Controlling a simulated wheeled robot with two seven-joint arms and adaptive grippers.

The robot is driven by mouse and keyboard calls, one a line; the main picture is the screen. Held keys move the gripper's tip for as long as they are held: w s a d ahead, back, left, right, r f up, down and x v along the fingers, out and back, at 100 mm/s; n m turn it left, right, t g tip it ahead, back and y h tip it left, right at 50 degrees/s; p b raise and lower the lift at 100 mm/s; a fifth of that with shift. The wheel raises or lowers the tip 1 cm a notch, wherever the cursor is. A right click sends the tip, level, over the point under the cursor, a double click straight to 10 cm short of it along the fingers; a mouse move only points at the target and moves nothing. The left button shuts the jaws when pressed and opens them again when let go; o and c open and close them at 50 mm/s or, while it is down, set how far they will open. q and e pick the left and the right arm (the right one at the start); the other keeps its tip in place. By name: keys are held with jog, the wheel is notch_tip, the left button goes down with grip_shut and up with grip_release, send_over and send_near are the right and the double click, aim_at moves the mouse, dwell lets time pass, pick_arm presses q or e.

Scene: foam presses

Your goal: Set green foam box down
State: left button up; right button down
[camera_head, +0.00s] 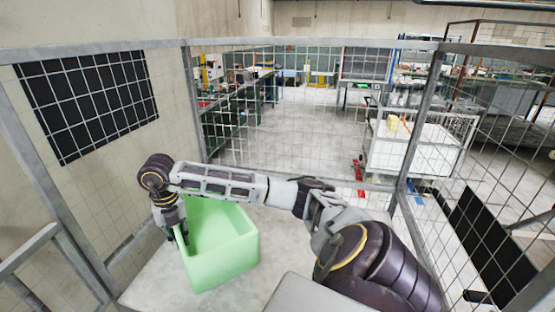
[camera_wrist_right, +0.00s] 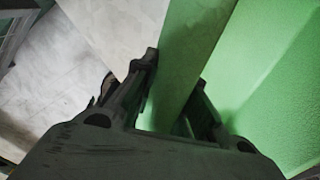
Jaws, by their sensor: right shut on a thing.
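The green foam box (camera_head: 232,262) is an open-topped, pale green box in the left-centre of the head view. It looks upright, close to the grey floor, but I cannot tell whether its base touches it. My right gripper (camera_head: 181,236) points down at the box's left wall. In the right wrist view my right gripper (camera_wrist_right: 178,76) is shut on the wall of the green foam box (camera_wrist_right: 265,75), one finger on each side. The inside finger is partly hidden by the wall. My left gripper is not in view.
Wire mesh fence panels (camera_head: 285,125) on grey posts enclose this corner at the left, back and right. A grey slab-like surface (camera_head: 312,292) is at the bottom centre. Bare floor (camera_head: 150,285) shows left of the box. Workbenches and a mesh cart (camera_head: 420,150) stand beyond the fence.

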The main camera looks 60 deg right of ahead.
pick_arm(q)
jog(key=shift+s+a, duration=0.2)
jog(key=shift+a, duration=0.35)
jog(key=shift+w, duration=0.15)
